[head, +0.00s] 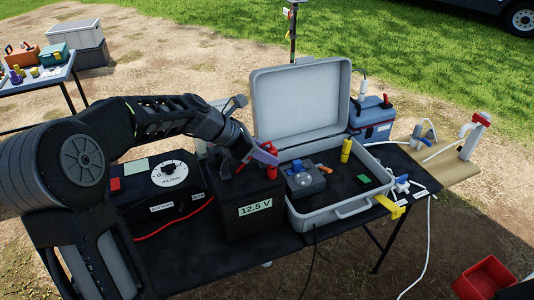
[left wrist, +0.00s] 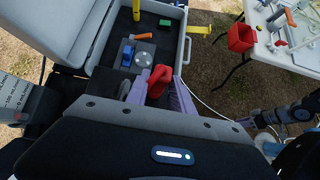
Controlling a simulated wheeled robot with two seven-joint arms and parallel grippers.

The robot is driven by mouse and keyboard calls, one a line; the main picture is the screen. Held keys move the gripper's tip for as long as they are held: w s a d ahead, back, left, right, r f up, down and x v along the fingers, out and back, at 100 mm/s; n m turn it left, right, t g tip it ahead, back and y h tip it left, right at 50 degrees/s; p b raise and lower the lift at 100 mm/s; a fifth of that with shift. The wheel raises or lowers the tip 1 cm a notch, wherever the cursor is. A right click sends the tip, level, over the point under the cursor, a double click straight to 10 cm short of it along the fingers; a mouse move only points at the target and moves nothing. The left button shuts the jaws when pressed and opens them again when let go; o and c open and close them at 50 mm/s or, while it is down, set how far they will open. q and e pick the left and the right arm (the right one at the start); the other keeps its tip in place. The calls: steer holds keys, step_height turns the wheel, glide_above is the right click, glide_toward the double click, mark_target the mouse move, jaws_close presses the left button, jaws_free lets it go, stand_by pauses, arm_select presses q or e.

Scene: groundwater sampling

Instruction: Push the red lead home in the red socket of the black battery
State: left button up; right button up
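The black battery (head: 236,214), labelled 12.5 V, stands on the black table beside the open grey case. My left gripper (head: 265,158) is over the battery's top right side, its purple fingers pointing down and to the right. A red plug, seemingly that of the red lead (head: 271,173), shows on both sides of a finger. In the left wrist view the red plug (left wrist: 158,82) fills the gap between the fingertips, which look shut on it. The red socket is hidden, so I cannot tell how deep the plug sits. My right gripper (left wrist: 247,122) is small and unclear at the right.
The open case (head: 336,216) stands right of the battery, holding a grey device (head: 304,184) and a yellow cylinder (head: 346,150). A black dial box (head: 160,185) is left, with a red wire in front. A blue box (head: 371,125) stands behind the case.

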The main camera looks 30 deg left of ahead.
arm_select(q)
steer(key=o, duration=0.4)
steer(key=shift+c, duration=0.2)
steer(key=v, duration=0.7)
steer(key=shift+s+a+r+b, duration=0.15)
steer(key=shift+s+r+b, duration=0.05)
steer(key=shift+r+b, duration=0.15)
steer(key=shift+f, duration=0.1)
stand_by(0.4)
